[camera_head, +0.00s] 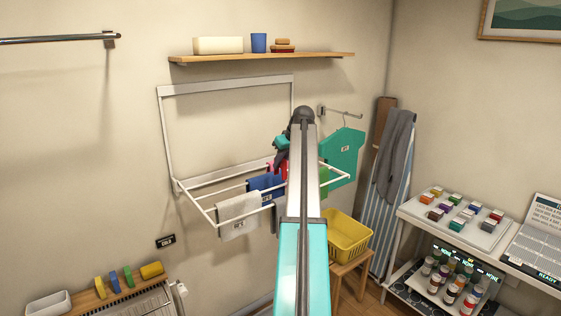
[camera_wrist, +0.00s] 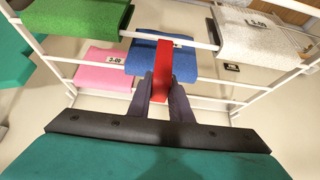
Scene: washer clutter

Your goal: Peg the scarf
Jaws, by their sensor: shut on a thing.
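My gripper (camera_wrist: 160,88) is shut on a red peg (camera_wrist: 161,62), a long flat piece between its dark fingers. In the wrist view the peg overlaps a blue cloth (camera_wrist: 143,61) on the white drying rack; I cannot tell whether it touches the cloth or rail. A pink cloth (camera_wrist: 100,72), a green cloth (camera_wrist: 75,17) and a pale grey cloth (camera_wrist: 245,38) also hang there. No cloth is clearly marked as the scarf. In the head view my arm hides part of the rack (camera_head: 203,207); the blue cloth (camera_head: 262,187) and grey cloth (camera_head: 238,217) show left of it.
A yellow basket (camera_head: 347,238) stands on a stool below. A shelf (camera_head: 260,58) is above the rack. A grey cloth (camera_head: 396,150) drapes over the ironing board. A side table (camera_head: 425,225) holds small coloured items.

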